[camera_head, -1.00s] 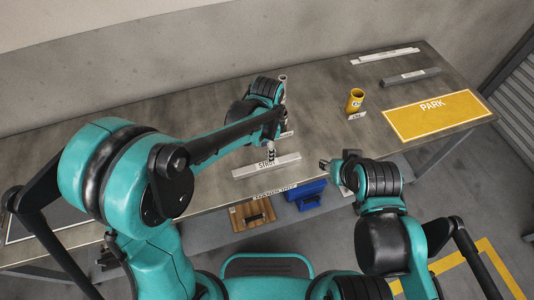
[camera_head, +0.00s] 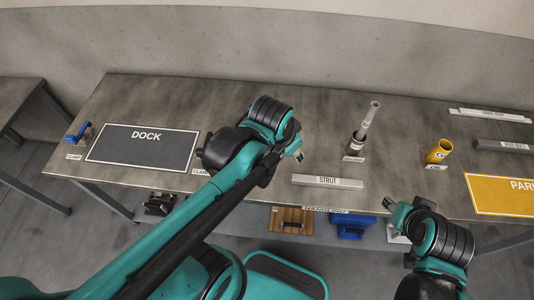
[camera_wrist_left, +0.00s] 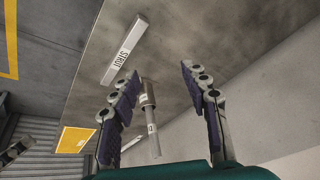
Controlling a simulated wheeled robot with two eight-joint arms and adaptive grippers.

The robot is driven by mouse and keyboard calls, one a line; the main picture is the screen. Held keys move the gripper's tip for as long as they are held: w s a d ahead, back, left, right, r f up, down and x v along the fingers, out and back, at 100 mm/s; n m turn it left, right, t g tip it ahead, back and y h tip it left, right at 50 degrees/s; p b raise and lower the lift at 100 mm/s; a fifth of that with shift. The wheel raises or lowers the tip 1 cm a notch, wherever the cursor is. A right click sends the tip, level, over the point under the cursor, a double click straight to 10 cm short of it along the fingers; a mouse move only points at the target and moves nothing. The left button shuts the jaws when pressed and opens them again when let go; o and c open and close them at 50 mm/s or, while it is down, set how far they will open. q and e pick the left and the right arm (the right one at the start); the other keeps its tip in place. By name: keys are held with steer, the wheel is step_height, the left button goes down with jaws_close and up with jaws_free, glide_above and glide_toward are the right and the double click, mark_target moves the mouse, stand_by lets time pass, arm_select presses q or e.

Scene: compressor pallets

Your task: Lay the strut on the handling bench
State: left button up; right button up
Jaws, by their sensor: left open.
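The strut (camera_head: 327,182) is a light grey bar with a STRUT label, lying flat near the front edge of the handling bench (camera_head: 330,100). In the left wrist view the strut (camera_wrist_left: 124,49) lies beyond the fingertips, apart from them. My left gripper (camera_head: 299,155) is just behind the strut's left end in the head view. Its two fingers are spread in the left wrist view (camera_wrist_left: 160,75), with nothing held. My right gripper (camera_head: 389,204) is by the bench's front edge, right of the strut; its fingers are too small to judge.
A grey upright cylinder with a rod (camera_head: 362,128) stands behind the strut. A yellow cup (camera_head: 438,151) and the yellow PARK mat (camera_head: 505,195) are to the right. The dark DOCK mat (camera_head: 142,147) and a blue clamp (camera_head: 77,132) are to the left.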

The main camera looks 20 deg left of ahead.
arm_select(q)
steer(key=s+a+n+t, duration=0.2)
steer(key=s+a+n, duration=0.2)
steer(key=shift+s+a+f+n+y, duration=0.2)
steer(key=shift+a+n+y, duration=0.1)
steer(key=shift+a+n, duration=0.1)
